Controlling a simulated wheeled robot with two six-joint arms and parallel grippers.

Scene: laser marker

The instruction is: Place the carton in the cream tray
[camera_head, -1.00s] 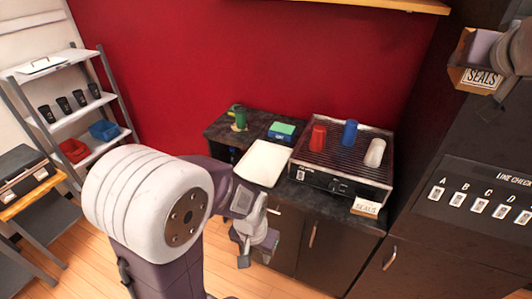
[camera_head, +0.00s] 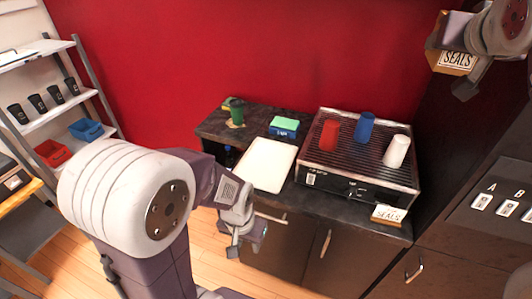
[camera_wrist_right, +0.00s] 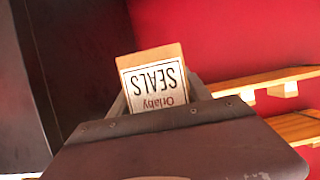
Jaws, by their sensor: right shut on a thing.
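The carton (camera_head: 455,60) is a brown box with a white SEALS label, high at the upper right of the head view. My right gripper (camera_head: 478,68) is shut on it and holds it in the air, well above the counter. In the right wrist view the carton (camera_wrist_right: 150,60) sits between the fingers, its label reading upside down. The cream tray (camera_head: 265,163) lies empty on the dark counter. My left gripper (camera_head: 246,238) hangs in front of the counter below the tray, empty, with its fingers apart.
A grill machine (camera_head: 350,175) right of the tray carries a red cup (camera_head: 329,135), a blue cup (camera_head: 365,127) and a white cup (camera_head: 397,151). A green cup (camera_head: 237,113) and a green-topped blue box (camera_head: 284,127) stand behind the tray.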

